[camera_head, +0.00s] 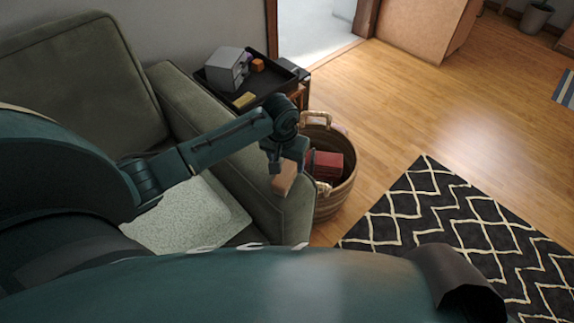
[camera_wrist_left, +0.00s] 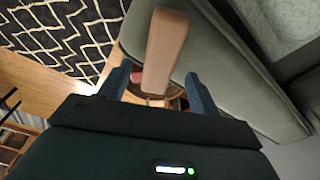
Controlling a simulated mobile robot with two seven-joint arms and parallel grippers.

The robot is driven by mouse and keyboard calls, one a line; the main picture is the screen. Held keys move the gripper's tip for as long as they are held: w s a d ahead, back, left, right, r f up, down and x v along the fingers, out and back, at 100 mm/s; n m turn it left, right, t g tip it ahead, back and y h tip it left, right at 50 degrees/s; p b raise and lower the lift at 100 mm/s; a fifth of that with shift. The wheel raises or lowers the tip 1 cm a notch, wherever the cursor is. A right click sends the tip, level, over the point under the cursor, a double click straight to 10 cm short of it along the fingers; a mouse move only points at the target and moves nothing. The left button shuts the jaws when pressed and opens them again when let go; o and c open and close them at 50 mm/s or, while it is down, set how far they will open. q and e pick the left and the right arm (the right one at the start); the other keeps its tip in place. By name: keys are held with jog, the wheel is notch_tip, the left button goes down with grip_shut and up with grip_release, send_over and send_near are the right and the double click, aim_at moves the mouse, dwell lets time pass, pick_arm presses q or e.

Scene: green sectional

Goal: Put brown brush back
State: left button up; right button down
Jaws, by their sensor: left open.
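The brown brush (camera_head: 284,178) shows in the head view as a small brown block at the front of the green sofa's armrest (camera_head: 262,190). It also shows in the left wrist view (camera_wrist_left: 166,50) as a long, plain brown piece. My left gripper (camera_head: 286,166) is over the armrest, right at the brush. In the left wrist view the two fingers (camera_wrist_left: 158,78) are apart, one on each side of the brush's near end, with gaps on both sides. The brush's underside is hidden, so its contact with the armrest is unclear. My right gripper is out of view.
A woven basket (camera_head: 338,196) with red items (camera_head: 326,164) inside stands just right of the armrest. A black tray (camera_head: 268,88) behind holds a grey drawer box (camera_head: 226,69) and small blocks.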

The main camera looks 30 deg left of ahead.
pick_arm(q)
notch_tip(320, 180, up, 7)
jog(key=s, duration=0.1)
jog(key=s+d+f+m+t+h, duration=0.35)
jog(key=s+d+f, duration=0.4)
jog(key=d, duration=0.35)
jog(key=s+r+t, duration=0.4)
jog(key=s+t, duration=0.2)
jog(key=s, duration=0.3)
jog(key=shift+s+h+p, duration=0.2)
jog(key=shift+h+p, duration=0.2)
jog(key=shift+h, duration=0.05)
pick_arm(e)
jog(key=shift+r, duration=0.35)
pick_arm(q)
jog(key=p, duration=0.2)
jog(key=a+r+p, duration=0.1)
jog(key=p, duration=0.1)
jog(key=r+p, duration=0.1)
jog(key=shift+s+a+r+g+y+p, duration=0.15)
jog(key=shift+s+g+y+p, duration=0.1)
jog(key=shift+g+y+p, duration=0.15)
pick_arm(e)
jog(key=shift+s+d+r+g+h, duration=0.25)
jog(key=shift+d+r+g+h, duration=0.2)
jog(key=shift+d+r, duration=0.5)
